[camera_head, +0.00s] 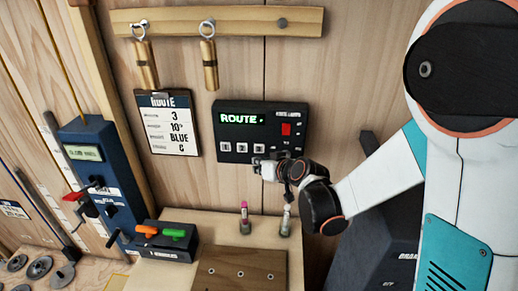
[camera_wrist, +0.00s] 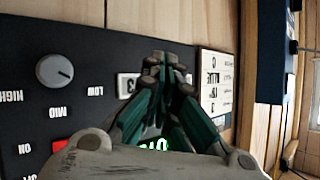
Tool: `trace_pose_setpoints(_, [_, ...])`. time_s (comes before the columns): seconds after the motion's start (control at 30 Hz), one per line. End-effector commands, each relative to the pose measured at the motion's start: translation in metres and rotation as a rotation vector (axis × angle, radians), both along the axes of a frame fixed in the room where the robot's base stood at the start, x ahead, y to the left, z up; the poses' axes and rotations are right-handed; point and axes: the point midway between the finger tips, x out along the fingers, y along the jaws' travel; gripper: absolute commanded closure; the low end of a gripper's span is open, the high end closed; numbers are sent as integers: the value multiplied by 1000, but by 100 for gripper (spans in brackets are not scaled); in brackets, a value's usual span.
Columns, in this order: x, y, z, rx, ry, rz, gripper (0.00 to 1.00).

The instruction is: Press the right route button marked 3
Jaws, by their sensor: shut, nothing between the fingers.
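The black route panel (camera_head: 262,122) is on the wooden wall, with a green lit "ROUTE" display and a row of white buttons. The rightmost button, marked 3 (camera_head: 258,147), sits just above my gripper (camera_head: 262,166). In the wrist view, turned upside down, the button marked 3 (camera_wrist: 127,86) is partly seen just left of my gripper (camera_wrist: 167,60). My fingers are together and empty, and they hide the neighbouring buttons. I cannot tell whether the fingertips touch the panel.
A route card (camera_head: 168,122) hangs left of the panel, below two brass cylinders on a wooden rail (camera_head: 225,20). The panel also carries a red switch (camera_head: 286,129) and a grey knob (camera_wrist: 54,70). Below, a wooden ledge (camera_head: 220,225) holds small upright items and a box with orange and green levers (camera_head: 160,240).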

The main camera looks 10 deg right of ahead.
Motion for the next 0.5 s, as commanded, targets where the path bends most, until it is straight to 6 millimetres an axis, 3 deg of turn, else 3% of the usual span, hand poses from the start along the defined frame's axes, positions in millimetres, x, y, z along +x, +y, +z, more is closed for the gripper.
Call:
trace_pose_setpoints(0.2, [23,-5,-1,-1,0,-1,100])
trace_pose_setpoints(0.5, [32,-7,0,0,0,0,100])
